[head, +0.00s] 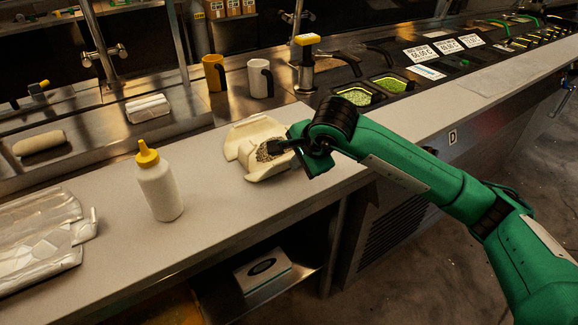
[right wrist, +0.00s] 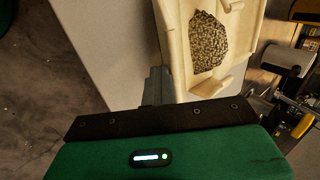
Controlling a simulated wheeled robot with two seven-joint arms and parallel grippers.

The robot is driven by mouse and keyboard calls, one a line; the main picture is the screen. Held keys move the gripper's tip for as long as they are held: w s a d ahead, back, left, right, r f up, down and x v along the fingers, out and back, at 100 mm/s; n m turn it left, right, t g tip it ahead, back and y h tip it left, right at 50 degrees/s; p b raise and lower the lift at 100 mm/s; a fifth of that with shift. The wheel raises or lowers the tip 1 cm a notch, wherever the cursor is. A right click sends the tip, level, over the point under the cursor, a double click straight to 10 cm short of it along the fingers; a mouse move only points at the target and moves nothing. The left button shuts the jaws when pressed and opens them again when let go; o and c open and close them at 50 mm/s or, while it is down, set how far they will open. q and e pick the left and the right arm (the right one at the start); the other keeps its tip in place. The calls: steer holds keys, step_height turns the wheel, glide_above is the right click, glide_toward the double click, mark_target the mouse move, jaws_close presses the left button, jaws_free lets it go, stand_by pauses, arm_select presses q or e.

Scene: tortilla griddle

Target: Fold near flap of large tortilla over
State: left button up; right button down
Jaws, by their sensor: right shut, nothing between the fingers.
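The large tortilla (head: 245,133) lies on the counter with its edges partly raised around a dark, grainy filling (right wrist: 208,43). The filling is uncovered in the right wrist view, where the tortilla (right wrist: 177,45) shows small upturned flaps at its sides. My right gripper (head: 273,147) reaches in from the right in the head view, with its fingertips at the tortilla's right side. It is shut and holds nothing. Its fingers (right wrist: 158,86) show beside the tortilla's edge in the wrist view; whether they touch it is unclear. The left gripper is not in view.
A white bottle with a yellow cap (head: 159,185) stands to the left on the counter (head: 225,220). A yellow mug (head: 214,73) and a white mug (head: 260,79) stand behind. Foil wrappers (head: 42,240) lie at far left. The counter's front edge is close to the tortilla.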

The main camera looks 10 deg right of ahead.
steer(key=shift+w+a, duration=0.1)
steer(key=shift+w, duration=0.1)
steer(key=shift+w+a+r+b, duration=0.1)
steer(key=shift+w+r+b, duration=0.15)
steer(key=shift+b, duration=0.05)
steer(key=shift+w, duration=0.1)
stand_by(0.4)
